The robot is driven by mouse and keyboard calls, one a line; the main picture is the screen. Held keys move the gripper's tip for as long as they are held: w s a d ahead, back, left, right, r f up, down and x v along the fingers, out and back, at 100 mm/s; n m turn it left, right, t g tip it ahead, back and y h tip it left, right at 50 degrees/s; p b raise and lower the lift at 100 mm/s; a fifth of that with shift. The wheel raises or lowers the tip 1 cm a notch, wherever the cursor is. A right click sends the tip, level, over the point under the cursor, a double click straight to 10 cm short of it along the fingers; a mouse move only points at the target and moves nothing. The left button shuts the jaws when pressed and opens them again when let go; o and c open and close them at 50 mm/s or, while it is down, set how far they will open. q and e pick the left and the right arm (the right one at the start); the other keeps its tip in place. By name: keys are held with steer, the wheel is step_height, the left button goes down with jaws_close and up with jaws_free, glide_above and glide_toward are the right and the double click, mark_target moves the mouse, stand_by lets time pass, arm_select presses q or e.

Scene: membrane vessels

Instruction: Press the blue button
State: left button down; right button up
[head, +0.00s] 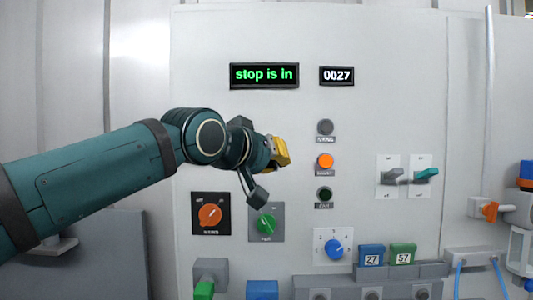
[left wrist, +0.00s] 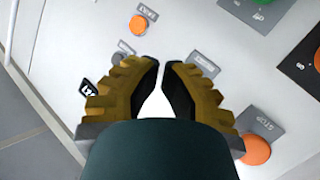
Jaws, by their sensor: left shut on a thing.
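No blue button shows plainly in either view. My left gripper (head: 278,152) is in front of the grey panel and hides part of it. In the left wrist view, its yellow-brown fingers (left wrist: 163,68) are close together at the tips. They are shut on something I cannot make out. A grey label (left wrist: 205,65) lies beside the right finger; any button belonging to it is hidden. An orange-red button (left wrist: 256,149) by a label reading STOP is partly covered by the right finger. My right gripper is not in view.
Right of the arm are a grey button (head: 325,127), a lit orange button (head: 325,160) and a dark green button (head: 325,195). Below are an orange knob (head: 210,215), a green knob (head: 265,224) and a blue knob (head: 334,249). A green-lettered display (head: 264,75) reads "stop is in".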

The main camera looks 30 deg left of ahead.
arm_select(q)
steer(key=w+a+p, duration=0.2)
steer(key=w+a, duration=0.1)
steer(key=w, duration=0.3)
steer(key=shift+a, duration=0.35)
steer(key=shift+w+a, duration=0.1)
steer(key=shift+w, duration=0.1)
stand_by(1.1)
steer(key=shift+w+a+p, duration=0.1)
steer(key=shift+w+p, duration=0.15)
steer(key=shift+p, duration=0.05)
steer(key=shift+w+a, duration=0.25)
steer(key=shift+w, duration=0.05)
stand_by(0.8)
stand_by(0.4)
steer(key=shift+s+d, duration=0.45)
steer(key=shift+s, duration=0.25)
